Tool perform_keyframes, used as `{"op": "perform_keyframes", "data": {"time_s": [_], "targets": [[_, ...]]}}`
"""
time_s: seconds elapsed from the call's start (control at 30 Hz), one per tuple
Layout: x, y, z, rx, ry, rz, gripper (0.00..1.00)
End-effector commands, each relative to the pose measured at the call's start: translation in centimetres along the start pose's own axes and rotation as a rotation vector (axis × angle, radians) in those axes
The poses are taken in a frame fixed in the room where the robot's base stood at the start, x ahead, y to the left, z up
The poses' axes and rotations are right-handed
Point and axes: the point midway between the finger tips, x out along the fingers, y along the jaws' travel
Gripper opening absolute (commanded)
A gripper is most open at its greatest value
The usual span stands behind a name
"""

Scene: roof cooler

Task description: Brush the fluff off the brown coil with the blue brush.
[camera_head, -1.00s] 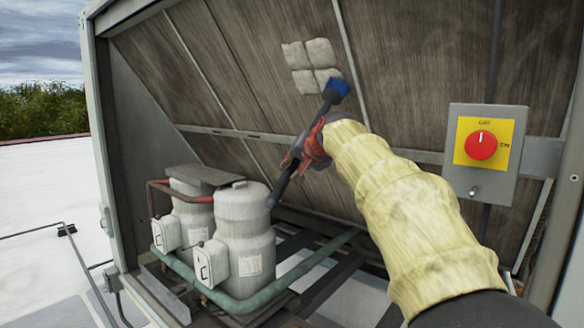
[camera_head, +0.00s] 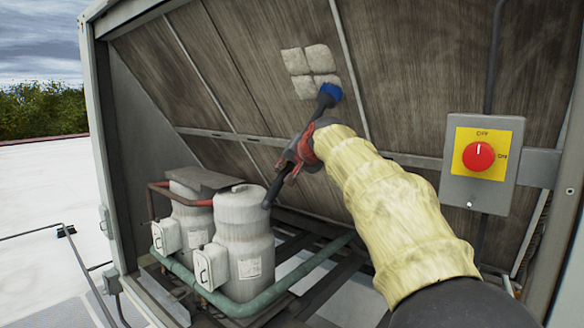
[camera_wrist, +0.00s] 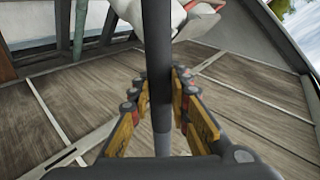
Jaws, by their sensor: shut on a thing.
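My gripper (camera_head: 298,152) is shut on the dark handle of the blue brush (camera_head: 331,90). In the wrist view the handle (camera_wrist: 160,85) runs upright between the two fingers (camera_wrist: 160,118). The brush head points up and away, at the lower right edge of the pale fluff (camera_head: 310,60). I cannot tell whether the bristles touch the coil. The fluff sits as several grey-white patches on the brown coil (camera_head: 250,90), and the brush head partly covers the lower right patch. My sleeved arm hides part of the coil's lower right.
Two grey-white compressors (camera_head: 243,235) stand at the lower left with green and red pipes (camera_head: 270,293). A grey switch box (camera_head: 482,160) with a red knob is at the right. A metal strip (camera_head: 350,68) crosses the coil just right of the fluff.

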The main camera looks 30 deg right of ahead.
Motion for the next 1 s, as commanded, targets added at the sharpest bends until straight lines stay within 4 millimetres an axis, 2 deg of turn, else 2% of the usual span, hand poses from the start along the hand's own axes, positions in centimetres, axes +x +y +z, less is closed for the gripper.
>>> {"op": "perform_keyframes", "data": {"time_s": [1.0], "targets": [[4.7, -4.9, -0.2, -0.001, 0.002, -0.002, 0.00]]}}
